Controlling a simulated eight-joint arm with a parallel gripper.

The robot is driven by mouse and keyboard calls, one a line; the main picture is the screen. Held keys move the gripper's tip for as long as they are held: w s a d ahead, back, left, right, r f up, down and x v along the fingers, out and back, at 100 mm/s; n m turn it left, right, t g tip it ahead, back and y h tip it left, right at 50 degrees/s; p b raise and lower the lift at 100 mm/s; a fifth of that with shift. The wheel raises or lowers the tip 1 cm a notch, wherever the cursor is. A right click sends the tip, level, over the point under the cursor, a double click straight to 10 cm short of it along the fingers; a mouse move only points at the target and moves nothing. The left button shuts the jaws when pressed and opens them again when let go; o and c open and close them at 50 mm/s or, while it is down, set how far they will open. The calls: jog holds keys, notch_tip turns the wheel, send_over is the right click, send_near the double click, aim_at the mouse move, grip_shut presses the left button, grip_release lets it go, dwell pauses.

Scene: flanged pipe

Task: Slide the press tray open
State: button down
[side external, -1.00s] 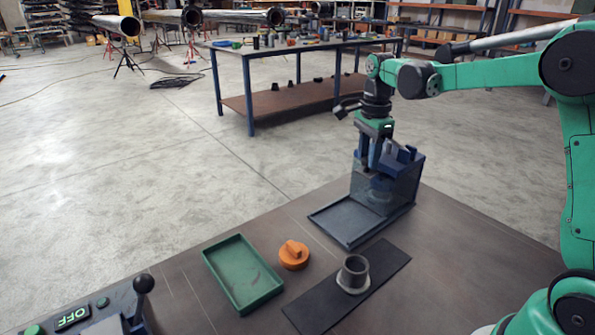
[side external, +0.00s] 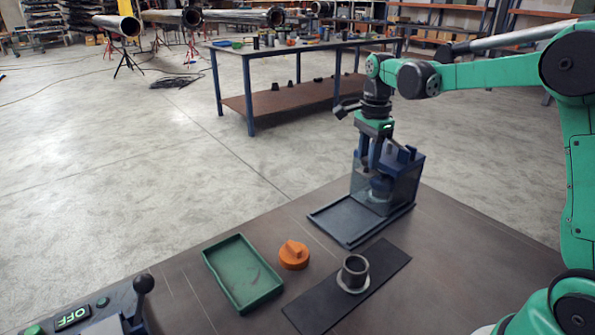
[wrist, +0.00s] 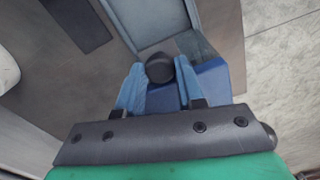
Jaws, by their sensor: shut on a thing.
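The press (side external: 405,180) is a dark blue block with clear panels at the table's far right corner. A blue cylinder (side external: 381,188) shows inside it. A flat grey tray-like plate (side external: 340,222) with a raised rim extends from its front; it also shows in the wrist view (wrist: 155,18). My gripper (side external: 371,163) points down over the press's front top. In the wrist view my gripper (wrist: 160,72) has its blue fingers on both sides of a round black knob (wrist: 160,67) and is shut on it. What the knob joins below is hidden.
A dark grey flanged pipe piece (side external: 353,273) stands on a black mat (side external: 318,304). An orange knobbed cap (side external: 294,255) and an empty green tray (side external: 243,274) lie to its left. A control box with a lever (side external: 143,290) is at front left.

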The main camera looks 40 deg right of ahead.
jog(key=a, duration=1.1)
jog(key=c, duration=0.5)
grip_release()
jog(key=shift+c, duration=0.2)
jog(key=shift+r, duration=2.8)
jog(key=shift+r, duration=0.15)
jog(key=shift+r, duration=2.45)
